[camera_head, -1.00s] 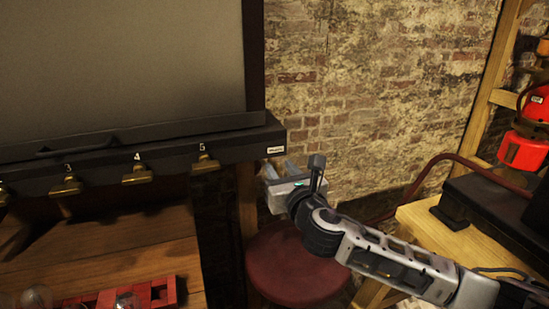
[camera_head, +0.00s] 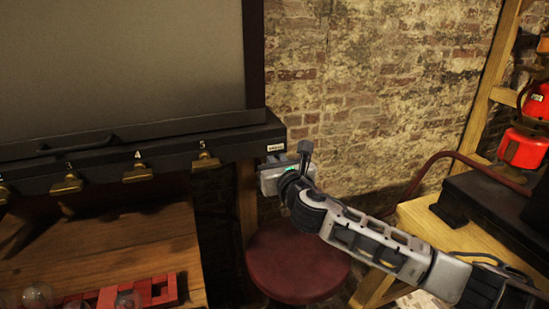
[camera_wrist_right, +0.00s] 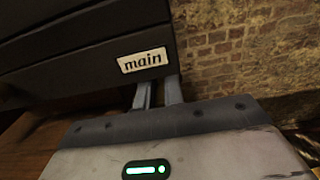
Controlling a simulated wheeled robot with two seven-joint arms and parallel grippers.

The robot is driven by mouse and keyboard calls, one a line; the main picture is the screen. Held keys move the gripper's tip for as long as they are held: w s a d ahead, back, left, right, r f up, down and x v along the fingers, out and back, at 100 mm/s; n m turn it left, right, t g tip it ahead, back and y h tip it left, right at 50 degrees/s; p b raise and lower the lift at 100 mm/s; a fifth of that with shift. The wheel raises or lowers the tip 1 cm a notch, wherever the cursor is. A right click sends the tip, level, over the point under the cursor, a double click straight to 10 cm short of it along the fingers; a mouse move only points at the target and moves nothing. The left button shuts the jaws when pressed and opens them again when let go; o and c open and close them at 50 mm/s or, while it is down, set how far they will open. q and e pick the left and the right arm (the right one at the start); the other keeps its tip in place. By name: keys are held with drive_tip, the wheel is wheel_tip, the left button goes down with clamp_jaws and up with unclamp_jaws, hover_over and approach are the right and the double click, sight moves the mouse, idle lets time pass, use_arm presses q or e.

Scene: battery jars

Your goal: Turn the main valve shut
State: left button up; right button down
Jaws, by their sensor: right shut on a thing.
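The white "main" label (camera_head: 276,147) is at the right end of the black housing (camera_head: 225,148); it reads clearly in the right wrist view (camera_wrist_right: 141,60). My right gripper (camera_head: 272,161) is right at that end, just below the label. In the right wrist view its two grey fingers (camera_wrist_right: 159,90) reach past the housing's edge with a narrow gap between them. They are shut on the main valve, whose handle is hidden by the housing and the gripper. My left gripper is not in view.
Brass valves, including number 5 (camera_head: 206,161) and number 4 (camera_head: 138,173), line the housing's front. Below are a wooden bench (camera_head: 150,245) and a red rack (camera_head: 138,292) with glass jars. A red stool (camera_head: 298,265) stands under my right arm. A brick wall (camera_head: 370,100) is behind.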

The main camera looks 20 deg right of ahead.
drive_tip(key=shift+d+m, duration=0.15)
drive_tip(key=shift+m, duration=0.45)
drive_tip(key=c, duration=1.5)
unclamp_jaws()
use_arm(q)
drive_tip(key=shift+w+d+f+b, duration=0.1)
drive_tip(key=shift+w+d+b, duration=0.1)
drive_tip(key=shift+b, duration=0.55)
use_arm(e)
drive_tip(key=s, duration=1.6)
drive_tip(key=shift+d, duration=0.25)
use_arm(q)
drive_tip(key=p, duration=0.1)
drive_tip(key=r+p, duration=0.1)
drive_tip(key=p, duration=0.1)
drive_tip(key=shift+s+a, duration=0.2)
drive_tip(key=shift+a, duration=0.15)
use_arm(e)
drive_tip(key=w+f, duration=0.2)
drive_tip(key=w, duration=1)
drive_tip(key=shift+w+a, duration=0.35)
